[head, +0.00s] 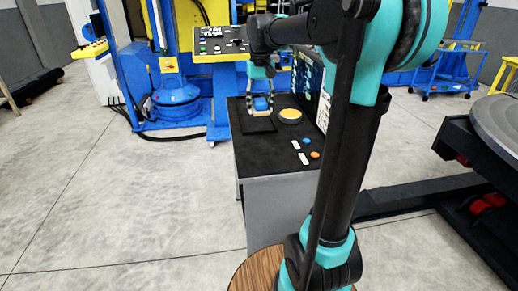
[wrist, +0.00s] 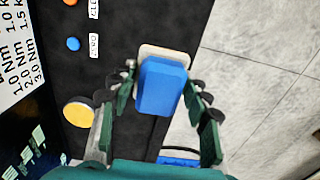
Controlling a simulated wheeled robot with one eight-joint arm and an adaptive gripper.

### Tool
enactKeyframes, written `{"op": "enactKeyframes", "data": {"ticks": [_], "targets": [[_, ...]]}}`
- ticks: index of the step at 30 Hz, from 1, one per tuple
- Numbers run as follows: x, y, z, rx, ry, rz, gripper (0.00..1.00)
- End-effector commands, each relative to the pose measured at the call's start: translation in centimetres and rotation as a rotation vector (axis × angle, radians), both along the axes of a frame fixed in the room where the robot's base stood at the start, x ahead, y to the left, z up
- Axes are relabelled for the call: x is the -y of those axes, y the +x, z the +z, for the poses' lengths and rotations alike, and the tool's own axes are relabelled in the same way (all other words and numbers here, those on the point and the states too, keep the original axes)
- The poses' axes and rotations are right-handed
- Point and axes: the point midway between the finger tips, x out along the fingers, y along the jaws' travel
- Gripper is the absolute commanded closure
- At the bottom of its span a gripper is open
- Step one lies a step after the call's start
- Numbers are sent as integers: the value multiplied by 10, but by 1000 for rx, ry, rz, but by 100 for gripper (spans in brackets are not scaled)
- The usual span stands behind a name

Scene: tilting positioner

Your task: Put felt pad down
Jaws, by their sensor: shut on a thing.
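The felt pad is a pale beige pad (wrist: 168,51) under a blue block (wrist: 160,84), which hides most of it in the wrist view. My gripper (wrist: 162,90) is shut on the blue block, one finger on each side. In the head view my gripper (head: 259,104) points down over the far part of the black bench top (head: 268,160), and the blue block (head: 261,104) shows between its fingers. The pad is low over the bench, near a dark square outline. I cannot tell whether it touches the surface.
A yellow disc (head: 290,114) lies right of my gripper. A blue button (head: 306,141) and an orange button (head: 315,155) with white labels are nearer. A board with torque figures (head: 306,82) stands along the bench's right edge. The bench's near left part is clear.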

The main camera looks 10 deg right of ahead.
Motion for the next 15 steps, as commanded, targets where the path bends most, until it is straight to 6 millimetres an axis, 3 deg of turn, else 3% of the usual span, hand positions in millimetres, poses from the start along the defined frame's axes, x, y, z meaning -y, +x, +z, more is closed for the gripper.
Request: {"op": "enactKeyframes", "data": {"ticks": [15], "targets": [[0,0,-122,0,0,0,84]]}}
